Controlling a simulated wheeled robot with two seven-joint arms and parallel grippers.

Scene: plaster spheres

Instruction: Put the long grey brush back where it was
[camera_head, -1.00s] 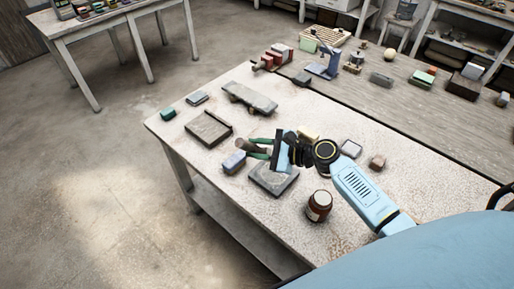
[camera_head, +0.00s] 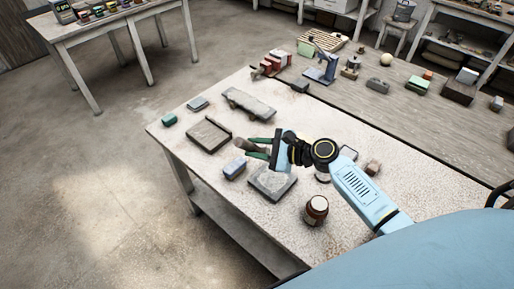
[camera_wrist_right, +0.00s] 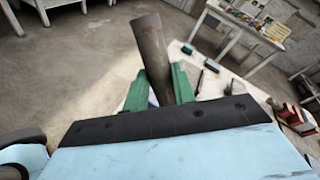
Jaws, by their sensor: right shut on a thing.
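My right gripper (camera_head: 256,148) has green fingers and is above the middle of the pale worktable (camera_head: 255,225). It is shut on a long grey-brown handle-like piece, which seems to be the long grey brush (camera_wrist_right: 153,55). In the right wrist view the piece stands up tilted between the green fingers (camera_wrist_right: 158,88). In the head view only a short grey end of the brush (camera_head: 240,143) shows left of the fingers. My left gripper is not in view.
A shallow dark-rimmed tray (camera_head: 205,136) lies left of the gripper. A grey slab (camera_head: 272,183), a blue-grey block (camera_head: 234,166) and a brown jar (camera_head: 315,210) are nearby. A longer grey piece (camera_head: 248,104) lies farther back. The table's front left is bare.

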